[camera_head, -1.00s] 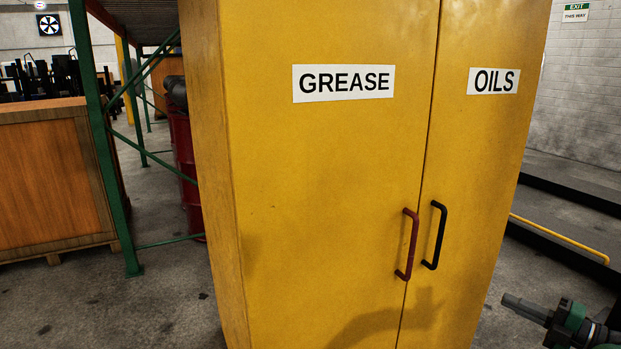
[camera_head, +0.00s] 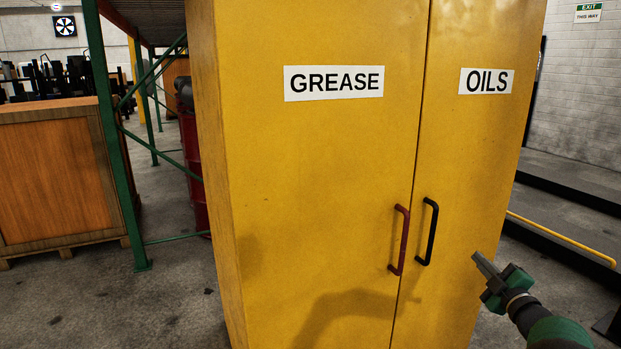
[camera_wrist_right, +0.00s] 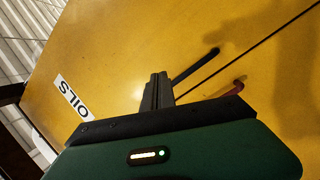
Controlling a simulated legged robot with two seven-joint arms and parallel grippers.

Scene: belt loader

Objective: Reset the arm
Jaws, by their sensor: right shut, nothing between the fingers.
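My right gripper (camera_head: 476,258) comes in from the lower right in the head view, in front of the OILS door of the yellow cabinet (camera_head: 300,190). Its fingers are shut with nothing between them, and they point up and left. The right wrist view shows the shut fingertips (camera_wrist_right: 159,80) apart from the black handle (camera_wrist_right: 195,66). In the head view the black handle (camera_head: 428,232) is on the OILS door and the red handle (camera_head: 399,240) is on the GREASE door. Both doors are closed. My left gripper is not in view.
A wooden crate (camera_head: 55,175) stands at the left beside a green rack post (camera_head: 115,150). A red drum (camera_head: 194,170) is behind the cabinet. A yellow rail (camera_head: 562,238) and dark-edged steps lie at the right. Grey floor is open at the lower left.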

